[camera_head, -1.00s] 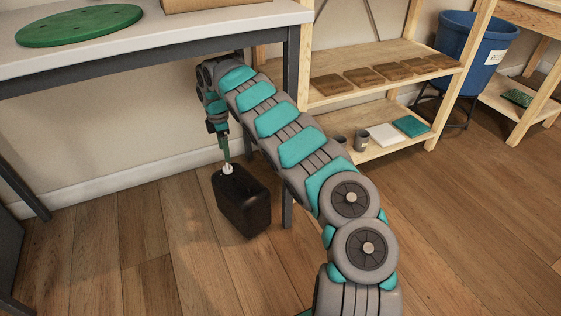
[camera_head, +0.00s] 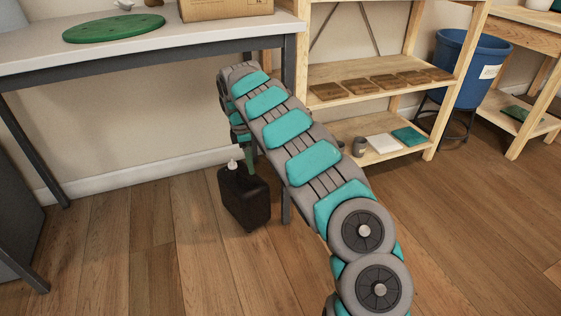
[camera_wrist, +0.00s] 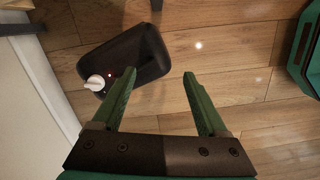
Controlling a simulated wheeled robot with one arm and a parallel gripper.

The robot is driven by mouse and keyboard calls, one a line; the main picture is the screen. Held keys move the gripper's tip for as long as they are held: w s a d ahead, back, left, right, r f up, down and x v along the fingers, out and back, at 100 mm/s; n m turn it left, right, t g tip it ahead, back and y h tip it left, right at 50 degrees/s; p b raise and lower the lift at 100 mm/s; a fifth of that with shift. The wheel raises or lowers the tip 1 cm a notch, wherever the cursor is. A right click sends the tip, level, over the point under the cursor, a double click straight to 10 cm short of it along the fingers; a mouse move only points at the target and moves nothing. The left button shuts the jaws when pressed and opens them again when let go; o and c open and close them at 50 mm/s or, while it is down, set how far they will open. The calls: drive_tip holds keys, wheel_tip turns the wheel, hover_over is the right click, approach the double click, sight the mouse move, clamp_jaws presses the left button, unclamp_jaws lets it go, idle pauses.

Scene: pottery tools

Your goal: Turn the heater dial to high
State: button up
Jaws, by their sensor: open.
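The heater (camera_head: 245,200) is a dark box standing on the wooden floor under the table. Its white dial (camera_head: 232,165) is on top, at the left end. In the wrist view the heater (camera_wrist: 138,58) lies beyond the fingers, with the dial (camera_wrist: 95,82) at its near left corner and a small red light beside it. My gripper (camera_wrist: 158,82) is open and empty, with green fingers apart. The dial is left of the left finger, not between the fingers. In the head view my gripper is partly hidden by my arm, just right of the dial.
A grey-legged table (camera_head: 165,42) stands over the heater, with a green disc (camera_head: 113,28) and a cardboard box (camera_head: 225,9) on top. Wooden shelves (camera_head: 355,72) with brown tiles stand to the right, beside a blue bin (camera_head: 460,70). Floor is clear in front.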

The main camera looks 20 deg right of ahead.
drive_tip(key=s+d+r+m+h, duration=0.1)
drive_tip(key=s+d+r+m, duration=0.4)
drive_tip(key=s+r, duration=0.3)
drive_tip(key=shift+s+r+m+g+b, duration=0.25)
drive_tip(key=shift+s+m, duration=0.25)
drive_tip(key=shift+s, duration=0.85)
drive_tip(key=shift+d, duration=0.1)
